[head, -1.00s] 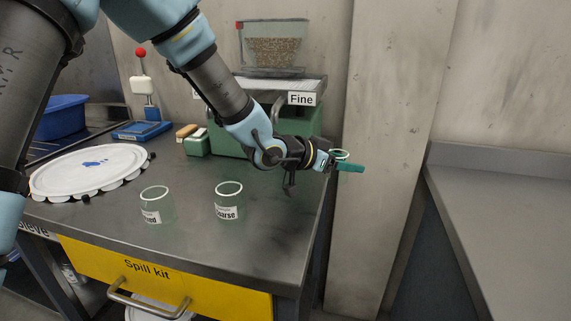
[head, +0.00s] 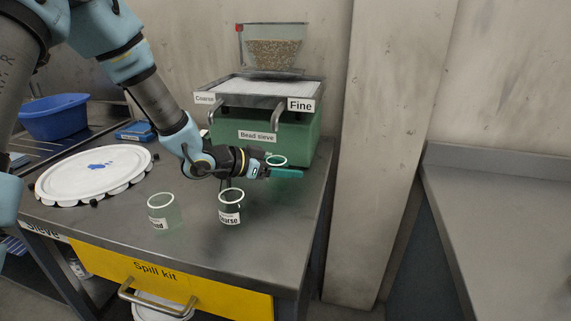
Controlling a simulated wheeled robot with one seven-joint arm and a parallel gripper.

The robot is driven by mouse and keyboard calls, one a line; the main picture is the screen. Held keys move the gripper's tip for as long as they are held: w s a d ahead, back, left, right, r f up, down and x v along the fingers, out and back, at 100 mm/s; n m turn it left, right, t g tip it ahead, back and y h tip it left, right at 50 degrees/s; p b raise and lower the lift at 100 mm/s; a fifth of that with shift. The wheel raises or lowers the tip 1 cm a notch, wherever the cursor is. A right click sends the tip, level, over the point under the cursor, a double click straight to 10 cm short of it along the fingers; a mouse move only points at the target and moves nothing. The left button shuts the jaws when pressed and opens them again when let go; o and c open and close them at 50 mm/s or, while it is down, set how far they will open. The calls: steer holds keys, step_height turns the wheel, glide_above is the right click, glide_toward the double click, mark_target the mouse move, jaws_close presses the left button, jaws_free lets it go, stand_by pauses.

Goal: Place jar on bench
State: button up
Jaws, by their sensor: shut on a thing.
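My gripper (head: 283,173) is shut on a small jar (head: 277,161). Only the jar's pale rim shows well; the arm and fingers hide much of its body. It is over the dark bench (head: 265,255), in front of the green bead sieve; I cannot tell whether it touches the bench top. Two more clear jars stand upright on the bench nearer the front: one labelled "Coarse" (head: 231,207), partly readable, and one to its left (head: 161,212) whose label is only partly readable.
The bead sieve (head: 300,145), with "Coarse" and "Fine" labels, stands at the back. A white lid with a blue smear (head: 95,170) and a blue basin (head: 55,118) are at left. The bench's front right is clear. A pillar (head: 385,180) stands beyond its right edge.

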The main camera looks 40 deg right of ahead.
steer(key=shift+f, duration=0.1)
steer(key=shift+f, duration=0.1)
steer(key=o, duration=1.4)
steer(key=shift+c, duration=0.2)
steer(key=shift+r, duration=0.2)
steer(key=b+v, duration=0.1)
steer(key=v, duration=0.6)
steer(key=shift+w+a, duration=0.15)
steer(key=shift+a, duration=0.1)
steer(key=shift+r, duration=0.1)
